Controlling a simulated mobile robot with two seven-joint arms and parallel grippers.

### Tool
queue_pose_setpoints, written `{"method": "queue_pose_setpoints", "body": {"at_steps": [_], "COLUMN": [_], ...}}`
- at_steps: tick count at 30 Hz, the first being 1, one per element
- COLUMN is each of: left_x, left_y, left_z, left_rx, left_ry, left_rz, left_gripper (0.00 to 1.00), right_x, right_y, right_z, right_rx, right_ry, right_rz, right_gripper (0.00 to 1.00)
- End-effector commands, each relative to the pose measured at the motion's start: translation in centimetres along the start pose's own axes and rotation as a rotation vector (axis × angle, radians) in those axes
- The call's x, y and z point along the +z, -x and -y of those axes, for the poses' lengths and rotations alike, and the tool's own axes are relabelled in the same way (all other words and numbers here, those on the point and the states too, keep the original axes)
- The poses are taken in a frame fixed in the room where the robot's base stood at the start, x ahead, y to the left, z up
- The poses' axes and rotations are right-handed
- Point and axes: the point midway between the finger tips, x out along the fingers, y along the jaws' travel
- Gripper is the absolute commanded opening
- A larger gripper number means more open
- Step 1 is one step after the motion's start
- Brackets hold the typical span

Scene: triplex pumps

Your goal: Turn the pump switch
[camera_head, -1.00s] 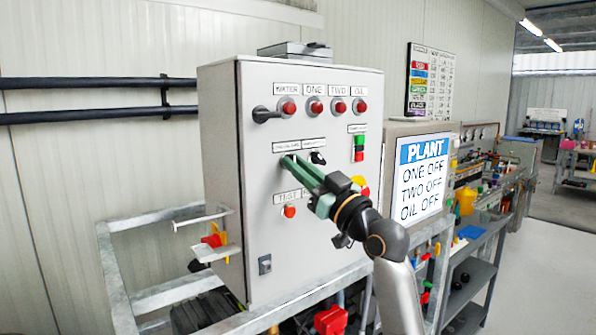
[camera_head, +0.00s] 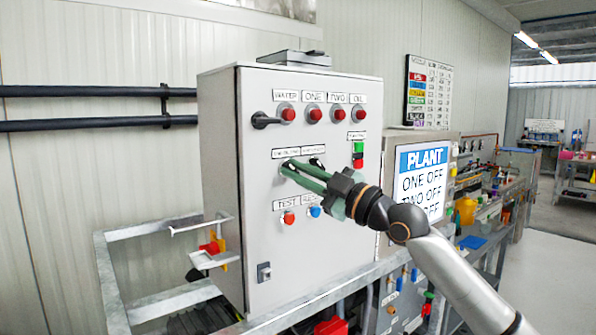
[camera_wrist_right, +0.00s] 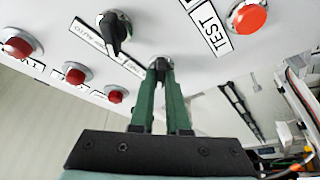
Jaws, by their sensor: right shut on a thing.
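The grey control cabinet (camera_head: 265,225) stands in the middle of the head view, with two black selector switches in its middle row. My right gripper (camera_head: 287,167) has its green fingers at the left switch. In the right wrist view, the fingertips (camera_wrist_right: 160,68) close around the small dark knob of this switch (camera_wrist_right: 159,63), which they mostly hide, so its exact angle is unclear. The right switch (camera_head: 317,162) is free and partly behind the fingers; it also shows in the wrist view (camera_wrist_right: 115,31) beside a label reading AUTO. My left gripper is not in view.
Orange (camera_head: 289,218) and blue (camera_head: 315,211) buttons sit below the switches. The PLANT display (camera_head: 420,175) is behind my arm. A metal frame (camera_head: 160,300) borders the cabinet below.

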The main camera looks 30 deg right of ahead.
Motion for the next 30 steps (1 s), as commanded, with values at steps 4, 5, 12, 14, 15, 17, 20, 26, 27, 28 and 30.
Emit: {"method": "queue_pose_setpoints", "body": {"at_steps": [4, 5, 12, 14, 15, 17, 20, 26, 27, 28, 30], "left_x": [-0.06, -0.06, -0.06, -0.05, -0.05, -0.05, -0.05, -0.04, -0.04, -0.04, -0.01], "left_y": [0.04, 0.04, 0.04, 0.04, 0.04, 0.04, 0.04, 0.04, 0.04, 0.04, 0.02], "left_z": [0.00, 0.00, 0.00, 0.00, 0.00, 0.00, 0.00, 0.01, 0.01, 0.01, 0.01], "left_rx": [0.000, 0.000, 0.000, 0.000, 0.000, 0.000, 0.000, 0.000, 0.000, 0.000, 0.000], "left_ry": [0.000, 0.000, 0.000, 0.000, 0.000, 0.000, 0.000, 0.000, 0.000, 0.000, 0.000], "left_rz": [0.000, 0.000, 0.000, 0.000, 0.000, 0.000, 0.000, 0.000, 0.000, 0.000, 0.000], "left_gripper": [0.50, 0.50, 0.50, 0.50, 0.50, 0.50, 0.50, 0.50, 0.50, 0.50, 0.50], "right_x": [0.00, -0.01, -0.03, -0.03, -0.04, -0.04, -0.04, -0.04, -0.04, -0.04, -0.02], "right_y": [-0.01, -0.01, -0.01, -0.01, -0.01, -0.01, -0.01, -0.01, -0.01, -0.01, 0.03], "right_z": [-0.02, -0.01, 0.01, 0.01, 0.01, 0.01, 0.00, 0.00, 0.00, 0.00, 0.01], "right_rx": [-0.006, -0.007, -0.007, -0.007, -0.007, -0.007, -0.006, -0.006, -0.006, -0.006, -0.006], "right_ry": [0.016, 0.017, 0.017, 0.017, 0.017, 0.017, 0.017, 0.016, 0.016, 0.016, 0.017], "right_rz": [0.000, 0.000, -0.001, -0.002, -0.002, -0.002, -0.002, -0.002, -0.001, -0.001, -0.001], "right_gripper": [0.00, 0.00, 0.00, 0.00, 0.15, 0.21, 0.33, 0.44, 0.44, 0.44, 0.44]}}
